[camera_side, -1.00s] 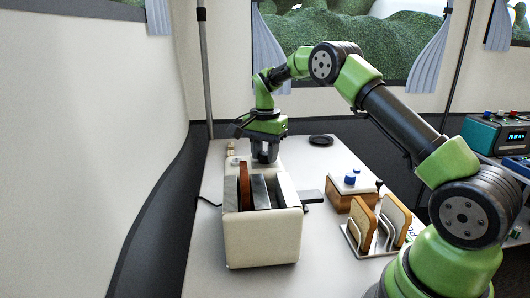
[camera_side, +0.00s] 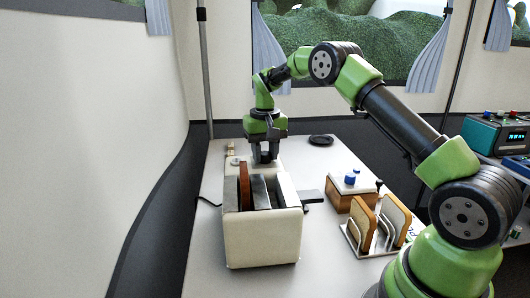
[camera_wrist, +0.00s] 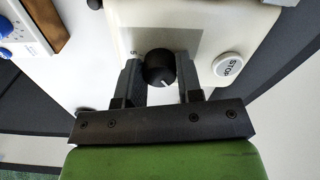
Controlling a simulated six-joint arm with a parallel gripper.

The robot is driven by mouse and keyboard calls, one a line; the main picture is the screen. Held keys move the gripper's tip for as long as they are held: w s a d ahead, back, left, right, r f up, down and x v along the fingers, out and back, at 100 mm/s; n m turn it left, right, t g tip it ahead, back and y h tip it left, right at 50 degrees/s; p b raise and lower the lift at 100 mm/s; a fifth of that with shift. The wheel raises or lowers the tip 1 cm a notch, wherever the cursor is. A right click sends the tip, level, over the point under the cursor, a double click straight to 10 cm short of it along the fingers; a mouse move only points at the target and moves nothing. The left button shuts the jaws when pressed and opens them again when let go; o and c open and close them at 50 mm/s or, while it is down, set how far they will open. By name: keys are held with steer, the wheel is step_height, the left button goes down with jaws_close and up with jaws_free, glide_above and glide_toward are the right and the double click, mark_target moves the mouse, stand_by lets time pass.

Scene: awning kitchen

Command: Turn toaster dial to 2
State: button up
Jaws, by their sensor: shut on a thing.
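The toaster (camera_side: 262,240) is cream coloured and stands on the white table, with a brown slice of bread (camera_side: 244,185) standing in one slot. Its black dial (camera_wrist: 159,66) with a white pointer line shows in the wrist view. A white STOP button (camera_wrist: 228,66) is to the right of the dial. My gripper (camera_wrist: 160,76) is over the far end of the toaster and shut on the dial, one finger on each side. In the side view my gripper (camera_side: 265,155) hides the dial.
A wooden box with blue knobs (camera_side: 350,190) and a wire rack (camera_side: 368,240) with bread slices stand right of the toaster. A black round disc (camera_side: 321,140) lies at the back. A teal device (camera_side: 494,135) is at the far right.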

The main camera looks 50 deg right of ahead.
mark_target(265, 153)
steer(key=shift+r+n, duration=0.1)
steer(key=shift+n, duration=0.4)
steer(key=o, duration=0.9)
step_height(265, 153, up, 9)
steer(key=shift+f, duration=0.1)
steer(key=shift+r, duration=0.5)
